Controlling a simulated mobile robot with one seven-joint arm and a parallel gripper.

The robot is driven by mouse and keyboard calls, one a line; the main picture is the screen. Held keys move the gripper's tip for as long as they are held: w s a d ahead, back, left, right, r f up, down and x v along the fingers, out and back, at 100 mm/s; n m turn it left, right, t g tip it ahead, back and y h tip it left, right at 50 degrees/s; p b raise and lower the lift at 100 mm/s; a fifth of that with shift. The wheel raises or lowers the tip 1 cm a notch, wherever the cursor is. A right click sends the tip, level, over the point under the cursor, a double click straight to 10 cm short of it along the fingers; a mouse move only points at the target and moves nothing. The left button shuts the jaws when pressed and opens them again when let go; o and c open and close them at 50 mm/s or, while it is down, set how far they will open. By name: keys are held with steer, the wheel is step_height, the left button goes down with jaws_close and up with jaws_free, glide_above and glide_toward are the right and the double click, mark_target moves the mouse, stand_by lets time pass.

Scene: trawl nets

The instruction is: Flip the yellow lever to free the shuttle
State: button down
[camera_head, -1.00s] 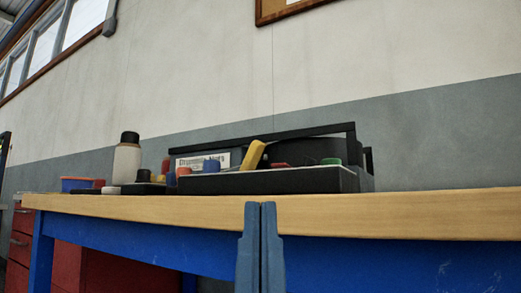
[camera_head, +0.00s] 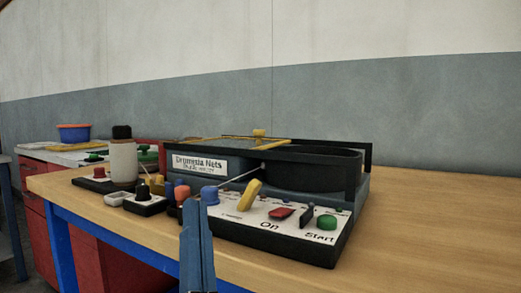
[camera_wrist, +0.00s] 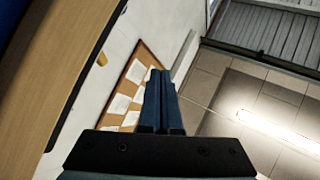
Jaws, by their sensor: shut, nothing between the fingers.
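The yellow lever (camera_head: 250,194) stands tilted up to the right on the white-topped control panel at the front of a black machine (camera_head: 345,171) on the bench. I cannot make out a shuttle for certain. My gripper (camera_head: 196,207) is shut and empty. It points up in front of the bench, in the picture to the left of and below the lever, apart from it. In the wrist view my gripper (camera_wrist: 161,72) points up toward the wall and ceiling, and the lever is out of sight.
On the panel are a red switch (camera_head: 281,213) by "On" and a green button (camera_head: 327,222) by "Start". The wooden bench top (camera_head: 440,215) is clear at right.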

step_height(320, 180, up, 3)
steer(key=w+m+p, duration=0.2)
steer(key=m+p, duration=0.1)
steer(key=p, duration=0.3)
steer(key=m+g+h+p, duration=0.7)
steer(key=m+h+p, duration=0.5)
steer(key=m+p, duration=1.4)
glide_toward(260, 223)
steer(key=shift+d+r+n+p, duration=0.1)
steer(key=shift+r+n+p, duration=0.4)
steer(key=shift+n+p, duration=0.5)
steer(key=shift+r+n+p, duration=0.45)
steer(key=shift+n+p, duration=0.5)
steer(key=shift+p, duration=0.1)
steer(key=shift+r+n+p, duration=0.5)
steer(key=shift+n+p, duration=0.45)
steer(key=shift+p, duration=0.05)
steer(key=shift+w, duration=0.1)
steer(key=x, duration=0.9)
steer(key=shift+w+d+p, duration=0.1)
steer(key=shift+w+p, duration=0.25)
steer(key=shift+w, duration=0.05)
steer(key=shift+y, duration=0.3)
steer(key=shift+r+p, duration=0.2)
steer(key=shift+p, duration=0.25)
steer(key=shift+n, duration=0.4)
